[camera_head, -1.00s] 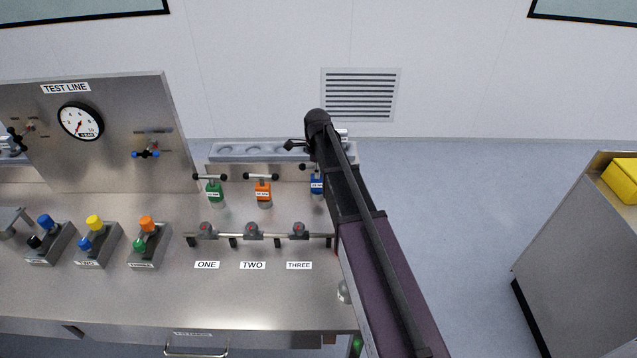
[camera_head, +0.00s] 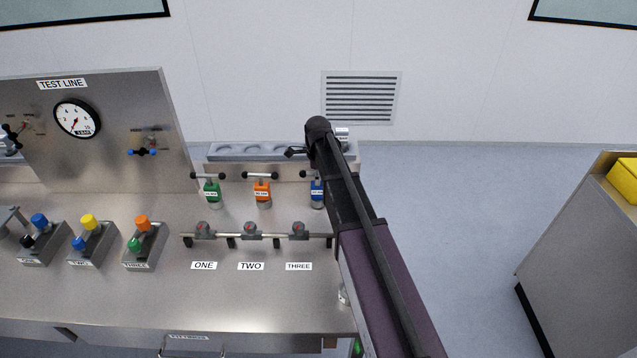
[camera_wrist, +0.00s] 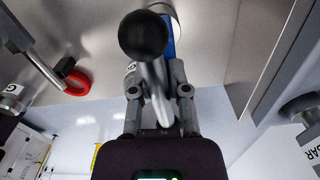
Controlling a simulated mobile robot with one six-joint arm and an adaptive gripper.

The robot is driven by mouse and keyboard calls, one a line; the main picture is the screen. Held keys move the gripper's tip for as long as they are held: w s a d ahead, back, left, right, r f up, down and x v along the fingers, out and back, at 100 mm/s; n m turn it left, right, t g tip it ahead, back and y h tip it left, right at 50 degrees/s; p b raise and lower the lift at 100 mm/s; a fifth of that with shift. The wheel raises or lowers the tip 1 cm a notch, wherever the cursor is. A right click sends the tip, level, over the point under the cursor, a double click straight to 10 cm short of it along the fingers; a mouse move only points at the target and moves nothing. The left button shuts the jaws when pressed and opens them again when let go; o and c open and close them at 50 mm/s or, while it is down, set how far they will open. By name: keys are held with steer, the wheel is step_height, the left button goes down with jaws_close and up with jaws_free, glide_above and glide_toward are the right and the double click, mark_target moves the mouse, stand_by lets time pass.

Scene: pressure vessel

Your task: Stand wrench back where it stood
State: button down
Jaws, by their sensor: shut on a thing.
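In the wrist view my gripper (camera_wrist: 157,80) is closed around a steel bar that ends in a black ball (camera_wrist: 143,37). I take this to be the T-handle of a wrench. A blue body (camera_wrist: 170,47) with a white label shows just behind the ball. In the head view a blue-labelled T-handled wrench (camera_head: 317,190) is upright on the bench, partly hidden by my arm; my gripper is hidden there. Green (camera_head: 211,192) and orange (camera_head: 262,190) T-handled wrenches stand to its left. I cannot tell whether the held wrench touches the bench.
A grey rack with round recesses (camera_head: 230,152) lies behind the wrenches. A pipe rail with valves (camera_head: 251,233) crosses in front, above labels ONE, TWO and THREE. The TEST LINE panel (camera_head: 105,130) stands left. Open floor (camera_head: 450,230) lies right, before a grey cabinet (camera_head: 580,260).

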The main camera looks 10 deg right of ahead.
steer(key=shift+f, duration=0.25)
steer(key=c, duration=0.6)
jaws_free()
steer(key=shift+r, duration=0.1)
step_height(320, 180, up, 12)
steer(key=p, duration=1.2)
steer(key=shift+s, duration=0.15)
stand_by(0.5)
